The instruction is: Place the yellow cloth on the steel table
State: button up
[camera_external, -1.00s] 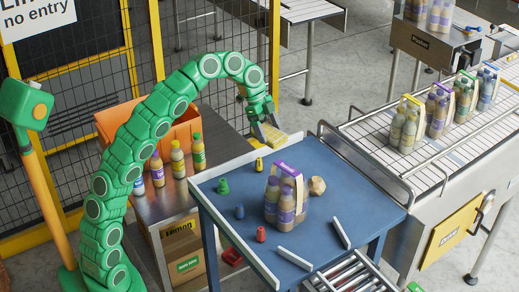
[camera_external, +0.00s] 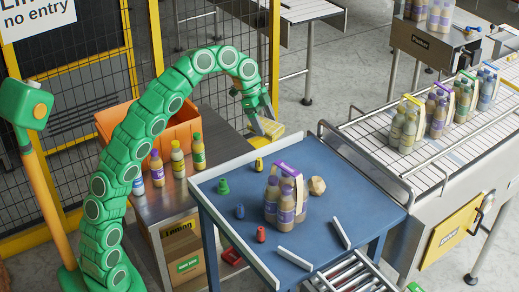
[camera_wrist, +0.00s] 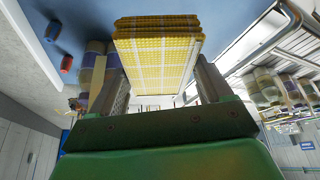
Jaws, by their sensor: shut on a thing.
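The yellow cloth (camera_external: 270,130) is a folded, checked pad. My gripper (camera_external: 262,124) is shut on it and holds it in the air, near the far edge of the blue table. In the wrist view the cloth (camera_wrist: 158,50) sits between the two fingers of my gripper (camera_wrist: 160,84), its layered folded edge showing. The steel table (camera_external: 222,152) stands to the left of the cloth, beside the blue table. Part of its top is hidden behind my arm and the things on it.
The steel table carries an orange crate (camera_external: 181,131) and several bottles (camera_external: 178,160). Bare steel shows right of the bottles.

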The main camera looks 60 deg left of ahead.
jog(key=shift+s+a+r+n, duration=0.15)
jog(key=shift+s+a+n, duration=0.3)
jog(key=shift+a+n, duration=0.4)
jog(key=s+a+n+t+y, duration=0.2)
jog(key=s+a+n+y, duration=0.3)
jog(key=s+a+n, duration=0.8)
jog(key=s+a+f, duration=0.1)
jog(key=s, duration=0.2)
jog(key=shift+a, duration=0.4)
notch_tip(320, 180, down, 21)
jog(key=shift+w+d+f, duration=0.1)
jog(key=shift+f, duration=0.05)
jog(key=w+a+f, duration=0.1)
jog(key=w+f, duration=0.2)
jog(key=w, duration=0.1)
jog(key=w+a+f, duration=0.1)
jog(key=w+f, duration=0.2)
jog(key=w, duration=0.1)
jog(key=w+a+f, duration=0.1)
jog(key=w+f, duration=0.2)
jog(key=w, duration=0.1)
jog(key=shift+w+a+f, duration=0.1)
jog(key=shift+w+a, duration=0.05)
jog(key=shift+a, duration=0.1)
jog(key=shift+w+a+f, duration=0.2)
jog(key=shift+w+f, duration=0.45)
jog(key=shift+f, duration=0.15)
jog(key=shift+c, duration=0.2)
jog(key=shift+f, duration=1.45)
